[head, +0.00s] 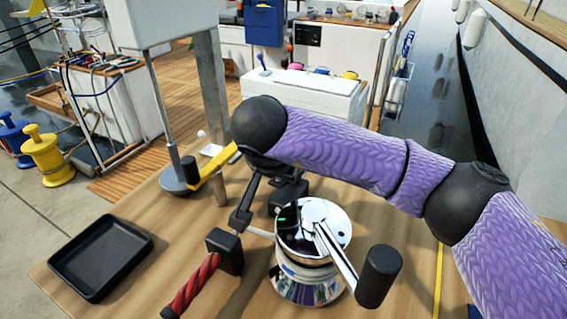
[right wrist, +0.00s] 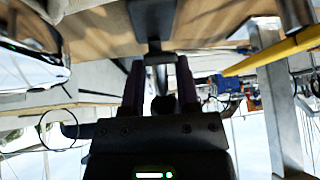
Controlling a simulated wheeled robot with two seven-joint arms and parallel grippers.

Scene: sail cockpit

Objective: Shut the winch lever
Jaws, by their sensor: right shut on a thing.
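The chrome winch (head: 297,272) stands on the wooden table. Its silver lever (head: 337,255) slants down to the right and ends in an upright black knob (head: 379,276). My right gripper (head: 241,216) is just left of the winch, pointing down toward a black block (head: 225,251) with a red braided grip (head: 193,286). In the right wrist view, the fingers of my right gripper (right wrist: 158,68) are shut on a narrow dark stem (right wrist: 155,48) leading to a dark block (right wrist: 152,18). The winch's chrome edge shows at left there (right wrist: 25,62). My left gripper is out of view.
A black tray (head: 100,257) lies at the table's left. A yellow bar (head: 212,166) with a black end stands behind my gripper, beside a grey post (head: 211,85). A white cabinet (head: 300,95) is beyond the table. Table between tray and red grip is clear.

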